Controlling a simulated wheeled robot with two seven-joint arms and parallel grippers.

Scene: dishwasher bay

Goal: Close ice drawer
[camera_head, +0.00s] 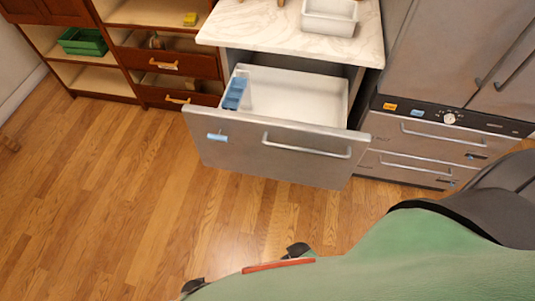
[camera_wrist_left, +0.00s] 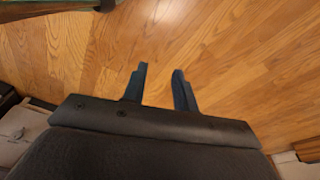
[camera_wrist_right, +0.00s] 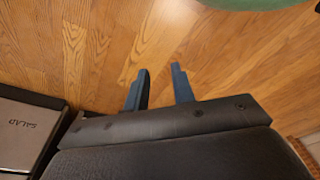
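The ice drawer (camera_head: 275,150) is pulled well out from under a marble counter in the head view. It has a grey metal front with a long bar handle (camera_head: 307,146) and a small blue label. Its white inside is visible, with a blue tray (camera_head: 235,93) at the left. My left gripper (camera_wrist_left: 159,72) is open and empty above the wood floor in the left wrist view. My right gripper (camera_wrist_right: 160,70) is also open and empty above the floor in the right wrist view. Neither gripper is seen touching the drawer.
A white bin (camera_head: 330,18) stands on the marble counter (camera_head: 260,30). Wooden shelving with a green crate (camera_head: 82,42) and partly open drawers is at the left. A steel unit with closed drawers (camera_head: 415,160) is at the right. The wood floor (camera_head: 120,190) before the drawer is clear.

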